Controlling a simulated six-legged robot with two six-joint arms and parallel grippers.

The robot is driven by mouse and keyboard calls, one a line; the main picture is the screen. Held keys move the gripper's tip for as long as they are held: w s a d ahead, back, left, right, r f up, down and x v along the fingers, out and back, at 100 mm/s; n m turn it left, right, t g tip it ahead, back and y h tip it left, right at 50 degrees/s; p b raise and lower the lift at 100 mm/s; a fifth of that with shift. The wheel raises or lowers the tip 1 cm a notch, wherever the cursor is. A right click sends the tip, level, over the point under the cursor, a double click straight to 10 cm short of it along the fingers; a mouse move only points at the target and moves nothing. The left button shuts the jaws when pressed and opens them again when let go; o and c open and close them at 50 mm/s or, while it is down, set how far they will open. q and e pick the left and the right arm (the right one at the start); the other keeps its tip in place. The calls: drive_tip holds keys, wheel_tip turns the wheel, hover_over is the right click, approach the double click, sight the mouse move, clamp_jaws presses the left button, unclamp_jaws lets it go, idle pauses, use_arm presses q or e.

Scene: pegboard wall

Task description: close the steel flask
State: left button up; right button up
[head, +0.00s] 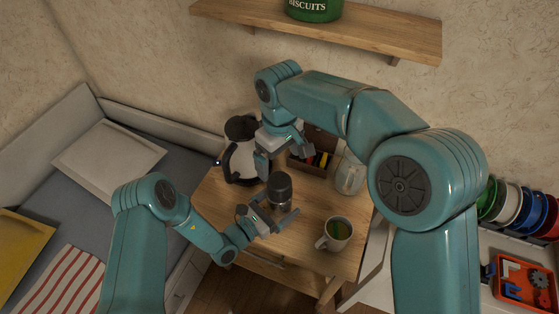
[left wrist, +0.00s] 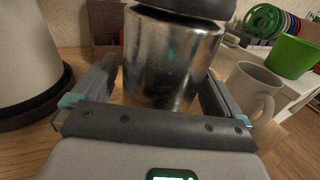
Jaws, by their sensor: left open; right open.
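The steel flask (head: 281,203) stands upright on the wooden table, with a dark lid (head: 279,182) on top. In the left wrist view its shiny body (left wrist: 170,62) fills the middle, and the lid (left wrist: 195,7) is cut off by the top edge. I cannot tell whether the lid is fully seated. My left gripper (head: 276,207) is open, low at the table, with one finger on each side of the flask body. Its fingers also show in the left wrist view (left wrist: 160,85), apart from the body. My right gripper (head: 284,156) is open and empty, above and behind the flask.
A mug (head: 335,234) with dark liquid stands at the table's front right. A box of coloured items (head: 312,160) and a glass jug (head: 349,176) stand behind. A bed lies left.

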wheel_tip(320, 180, down, 3)
drive_tip(key=shift+r+b, duration=0.15)
drive_tip(key=shift+b, duration=1.1)
use_arm(q)
drive_tip(key=v, duration=1.4)
drive_tip(key=shift+s+a, duration=0.2)
drive_tip(key=shift+s, duration=0.05)
